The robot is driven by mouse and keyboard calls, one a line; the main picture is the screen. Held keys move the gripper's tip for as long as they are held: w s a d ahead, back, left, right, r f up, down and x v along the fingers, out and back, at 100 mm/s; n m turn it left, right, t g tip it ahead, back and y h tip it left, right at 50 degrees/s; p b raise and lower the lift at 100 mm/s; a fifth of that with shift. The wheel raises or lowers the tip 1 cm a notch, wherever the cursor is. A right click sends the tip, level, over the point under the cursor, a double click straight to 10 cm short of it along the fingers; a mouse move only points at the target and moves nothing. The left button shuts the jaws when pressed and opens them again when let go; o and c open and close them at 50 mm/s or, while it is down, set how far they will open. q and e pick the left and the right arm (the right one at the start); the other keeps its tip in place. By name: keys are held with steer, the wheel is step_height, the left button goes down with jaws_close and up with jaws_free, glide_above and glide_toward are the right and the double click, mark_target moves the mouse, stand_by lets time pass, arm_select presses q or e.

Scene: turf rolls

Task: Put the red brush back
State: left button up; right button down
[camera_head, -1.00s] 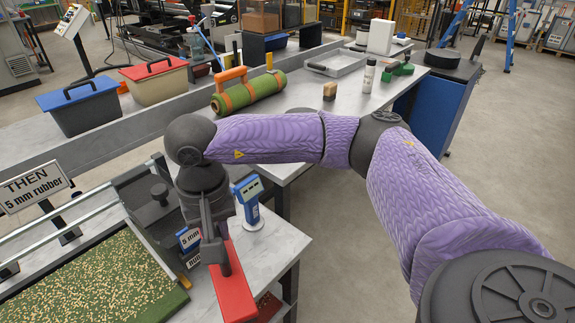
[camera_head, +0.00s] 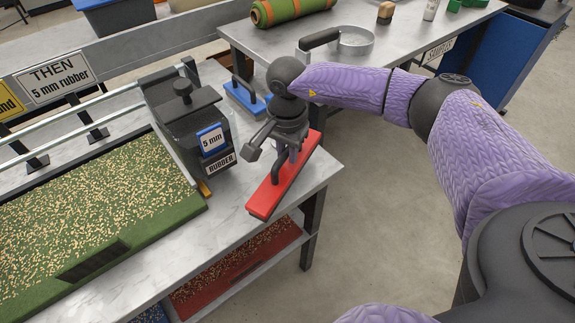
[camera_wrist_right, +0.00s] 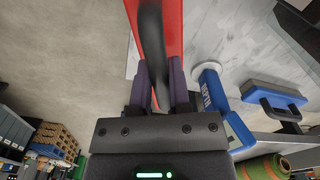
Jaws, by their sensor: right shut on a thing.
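The red brush (camera_head: 262,197) is a long red block with a dark bar handle. It is over the right end of the grey bench (camera_head: 200,245), with one end reaching the bench's edge. I cannot tell whether it touches the top. My right gripper (camera_head: 284,158) is above it, pointing down, shut on the handle. In the right wrist view, the purple fingers (camera_wrist_right: 160,80) sit on both sides of the dark handle, with the red block (camera_wrist_right: 172,20) beyond. My left gripper is not in view.
A blue brush (camera_head: 245,100) lies behind. The black hopper box (camera_head: 190,130) marked 5 mm rubber stands left, by a granule-strewn green turf bed (camera_head: 90,225). A blue depth gauge (camera_wrist_right: 212,92) shows in the wrist view.

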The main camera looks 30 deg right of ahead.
mark_target(287, 165)
step_height(287, 165, down, 4)
steer(key=shift+f+b, duration=0.1)
steer(key=shift+b, duration=0.5)
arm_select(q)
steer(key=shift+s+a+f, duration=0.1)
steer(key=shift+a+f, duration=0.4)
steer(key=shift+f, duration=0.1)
arm_select(e)
steer(key=shift+f, duration=0.1)
steer(key=c, duration=0.6)
jaws_free()
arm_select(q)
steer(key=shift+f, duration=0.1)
